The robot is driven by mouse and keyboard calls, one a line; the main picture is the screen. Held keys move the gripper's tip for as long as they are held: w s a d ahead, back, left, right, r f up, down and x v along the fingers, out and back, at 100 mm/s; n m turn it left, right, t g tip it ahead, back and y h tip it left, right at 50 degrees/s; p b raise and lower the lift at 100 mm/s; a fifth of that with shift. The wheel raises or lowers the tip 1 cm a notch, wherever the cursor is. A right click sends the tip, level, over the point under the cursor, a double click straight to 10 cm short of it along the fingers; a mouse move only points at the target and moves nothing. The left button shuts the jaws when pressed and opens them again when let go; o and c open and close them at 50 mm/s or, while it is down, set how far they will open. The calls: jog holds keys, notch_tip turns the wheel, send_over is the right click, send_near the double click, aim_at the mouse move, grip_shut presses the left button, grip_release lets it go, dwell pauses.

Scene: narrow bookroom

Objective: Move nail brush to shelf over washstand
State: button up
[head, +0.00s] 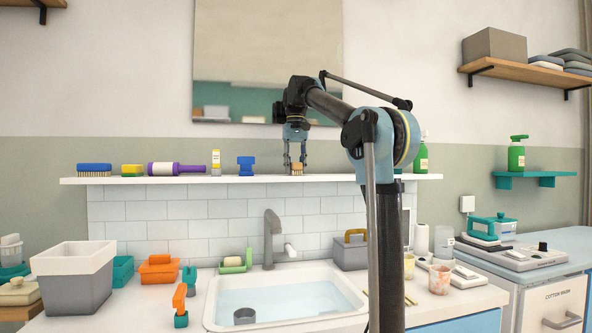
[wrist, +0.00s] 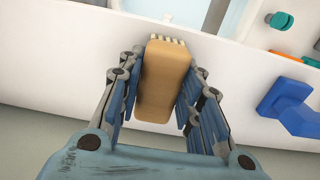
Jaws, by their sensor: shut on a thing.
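The nail brush (head: 297,169) is a small tan wooden block with pale bristles. It is at the white shelf over the washstand (head: 340,178), right of the middle, with its underside at about the level of the shelf top; I cannot tell whether it touches. My gripper (head: 296,161) points down from above and is shut on the brush. In the wrist view the brush (wrist: 164,82) sits between the two fingers (wrist: 160,95), its bristles showing at the far end, over the white shelf (wrist: 60,50).
A green pump bottle (head: 421,158) is right. The mirror (head: 265,50) hangs behind; the sink (head: 285,295) lies below.

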jog(key=o, duration=1.2)
jog(key=shift+r, duration=6)
